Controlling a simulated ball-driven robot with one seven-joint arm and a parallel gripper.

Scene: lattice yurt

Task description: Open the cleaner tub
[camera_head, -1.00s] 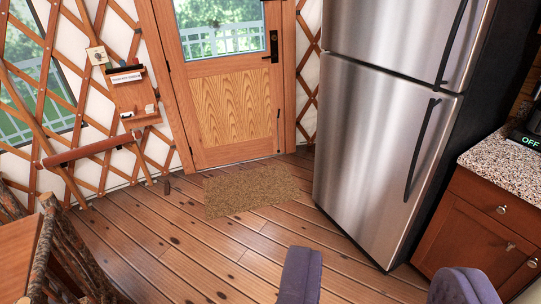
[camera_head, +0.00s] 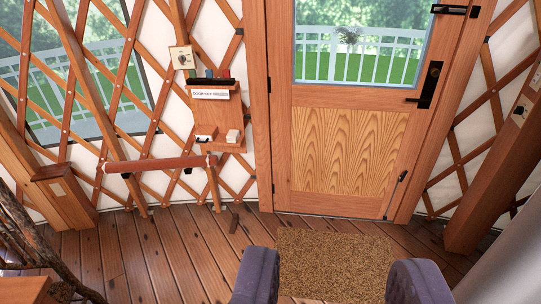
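My gripper (camera_head: 336,280) shows at the bottom of the view as two purple-grey padded fingers set wide apart. It is open, with only the mat and floor seen between the fingers. I cannot make out a cleaner tub anywhere in this view. A small wooden wall shelf (camera_head: 218,115) hangs on the lattice left of the door, holding a white labelled item (camera_head: 210,94) and small blocks. Their details are too small to tell.
A wooden door (camera_head: 345,150) with a black handle is closed ahead. A brown mat (camera_head: 335,262) lies before it on the plank floor (camera_head: 150,250). A wooden rail (camera_head: 160,163) crosses the lattice wall. Rough dark branches stand at lower left; a grey surface edges the lower right.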

